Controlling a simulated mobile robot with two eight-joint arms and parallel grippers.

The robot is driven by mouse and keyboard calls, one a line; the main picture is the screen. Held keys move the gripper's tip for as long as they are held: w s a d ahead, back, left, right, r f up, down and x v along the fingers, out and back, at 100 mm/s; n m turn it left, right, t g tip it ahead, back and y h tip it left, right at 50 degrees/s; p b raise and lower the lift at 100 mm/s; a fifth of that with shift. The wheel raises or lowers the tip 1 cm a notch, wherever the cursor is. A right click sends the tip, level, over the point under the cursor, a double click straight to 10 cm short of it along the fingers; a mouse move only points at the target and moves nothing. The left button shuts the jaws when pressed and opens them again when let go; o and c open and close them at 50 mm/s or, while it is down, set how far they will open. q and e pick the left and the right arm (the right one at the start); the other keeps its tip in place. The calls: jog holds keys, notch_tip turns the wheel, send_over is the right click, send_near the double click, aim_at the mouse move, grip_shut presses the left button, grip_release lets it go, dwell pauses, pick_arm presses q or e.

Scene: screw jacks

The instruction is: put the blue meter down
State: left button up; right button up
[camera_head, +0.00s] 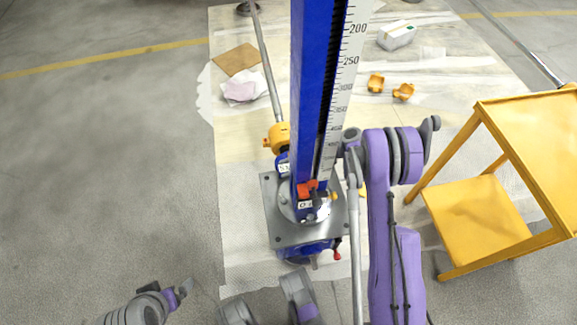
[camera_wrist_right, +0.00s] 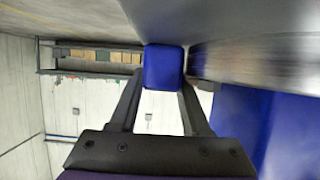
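The blue meter (camera_wrist_right: 164,68) shows in the right wrist view as a small blue block between the two fingertips of my right gripper (camera_wrist_right: 163,90). The fingers meet its two sides, and it is held off the ground. In the head view my purple right arm comes up right of the tall blue column (camera_head: 313,90). The right gripper and the meter cannot be made out clearly there, next to the column.
The column with its white scale stands on a grey metal plate (camera_head: 283,232). A yellow shelf stand (camera_head: 478,222) is at the right. A brown sheet (camera_head: 236,59), a pale cloth (camera_head: 243,87), orange parts (camera_head: 403,92) and a white box (camera_head: 396,36) lie on the stained floor sheet. The left floor is clear.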

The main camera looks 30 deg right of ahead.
jog(key=shift+o, duration=0.4)
jog(key=shift+r, duration=0.1)
jog(key=shift+d+r, duration=0.1)
jog(key=shift+r, duration=0.05)
jog(key=p+v, duration=0.2)
jog(key=v, duration=0.9)
jog(key=shift+d+r, duration=0.2)
jog(key=shift+d, duration=0.15)
jog(key=shift+r, duration=0.1)
dwell(0.4)
